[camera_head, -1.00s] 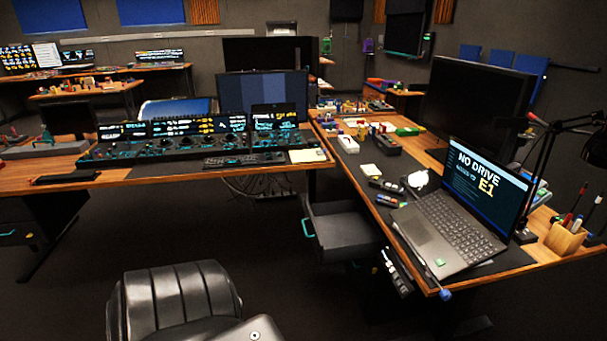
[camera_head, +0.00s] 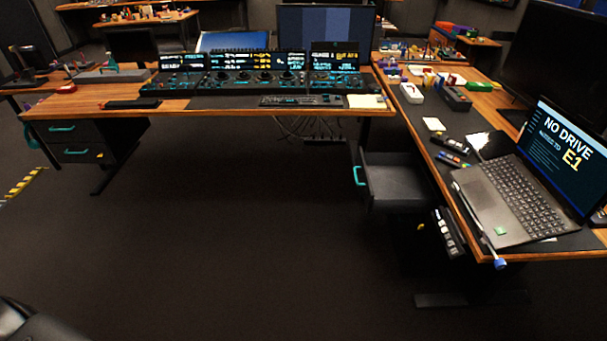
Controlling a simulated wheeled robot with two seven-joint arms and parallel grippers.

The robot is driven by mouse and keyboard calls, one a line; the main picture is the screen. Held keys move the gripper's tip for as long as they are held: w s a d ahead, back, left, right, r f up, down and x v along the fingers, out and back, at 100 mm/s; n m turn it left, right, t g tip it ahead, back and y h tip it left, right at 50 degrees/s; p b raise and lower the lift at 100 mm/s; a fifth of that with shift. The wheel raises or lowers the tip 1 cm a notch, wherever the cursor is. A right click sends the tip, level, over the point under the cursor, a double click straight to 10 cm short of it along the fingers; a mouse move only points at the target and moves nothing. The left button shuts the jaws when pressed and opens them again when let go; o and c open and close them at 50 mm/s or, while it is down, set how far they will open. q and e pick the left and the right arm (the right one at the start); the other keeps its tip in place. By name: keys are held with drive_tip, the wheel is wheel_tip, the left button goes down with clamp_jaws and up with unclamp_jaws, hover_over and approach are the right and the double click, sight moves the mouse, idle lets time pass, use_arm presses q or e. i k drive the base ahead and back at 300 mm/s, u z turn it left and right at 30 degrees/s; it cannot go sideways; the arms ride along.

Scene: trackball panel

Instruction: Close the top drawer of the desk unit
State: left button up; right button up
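An open dark drawer (camera_head: 395,190) with a teal handle (camera_head: 357,176) sticks out to the left from under the right-hand desk. Its inside looks empty. Another drawer unit (camera_head: 82,143) under the left end of the long desk has two teal handles, and its drawers look shut. Neither of my grippers is in the picture.
The right-hand desk (camera_head: 483,247) carries a laptop (camera_head: 510,200) and small items. A control panel (camera_head: 255,72) stands on the long desk. The dark floor (camera_head: 230,230) before the open drawer is clear. A dark rounded thing (camera_head: 25,322) shows at the lower left corner.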

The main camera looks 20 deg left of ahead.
sight(391, 183)
drive_tip(key=u, duration=0.2)
drive_tip(key=i, duration=1.4)
drive_tip(key=z, duration=0.7)
